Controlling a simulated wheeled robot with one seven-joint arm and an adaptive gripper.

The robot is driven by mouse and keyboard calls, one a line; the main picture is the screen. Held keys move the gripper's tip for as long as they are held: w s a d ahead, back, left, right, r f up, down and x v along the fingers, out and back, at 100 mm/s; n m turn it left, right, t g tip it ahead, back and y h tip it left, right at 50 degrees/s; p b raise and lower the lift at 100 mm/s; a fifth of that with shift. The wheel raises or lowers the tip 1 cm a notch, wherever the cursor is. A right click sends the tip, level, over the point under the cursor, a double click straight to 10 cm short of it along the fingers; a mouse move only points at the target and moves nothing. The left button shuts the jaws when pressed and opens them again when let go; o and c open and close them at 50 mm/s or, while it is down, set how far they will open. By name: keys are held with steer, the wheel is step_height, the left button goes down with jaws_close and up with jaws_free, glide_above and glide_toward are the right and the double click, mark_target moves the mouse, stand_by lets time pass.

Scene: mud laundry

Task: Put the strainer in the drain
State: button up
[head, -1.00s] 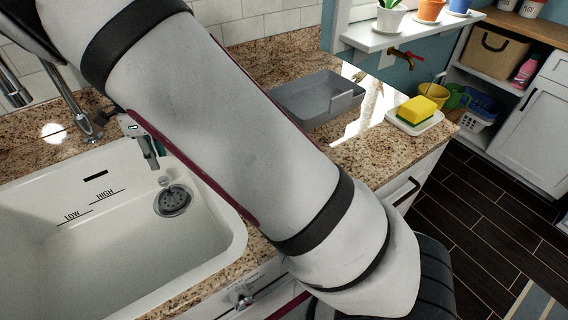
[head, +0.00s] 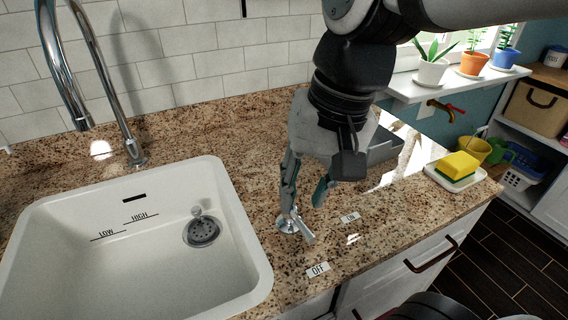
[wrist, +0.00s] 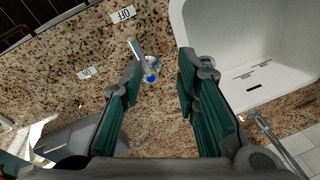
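A round grey strainer (head: 202,232) with a perforated face and a small knob lies at the drain in the white sink's (head: 110,260) right part. I cannot tell how fully it is seated. In the wrist view the sink (wrist: 240,60) is at upper right, and the strainer is not clearly visible. My gripper (head: 304,202) is over the counter, right of the sink and away from the strainer. It also shows in the wrist view (wrist: 161,70), with its fingers apart and nothing held between them. Its fingertips are close to a small metal lever (head: 302,228); contact is unclear.
The lever stands on the granite counter near an OFF label (head: 318,268) and an ON label (head: 350,217). A tall chrome faucet (head: 100,70) rises behind the sink. A grey tray (head: 384,146) and a yellow-green sponge (head: 457,166) on a dish are farther right.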

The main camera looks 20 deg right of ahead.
steer(key=s+d+f+n+t+h, duration=0.1)
steer(key=s+d+n, duration=0.1)
steer(key=s+n, duration=0.2)
steer(key=s, duration=0.2)
steer(key=shift+s+f+h, duration=0.3)
steer(key=shift+f, duration=0.05)
step_height(320, 180, up, 7)
steer(key=t+p, duration=0.1)
steer(key=p, duration=0.4)
steer(key=shift+p, duration=0.4)
steer(key=shift+w+d, duration=0.1)
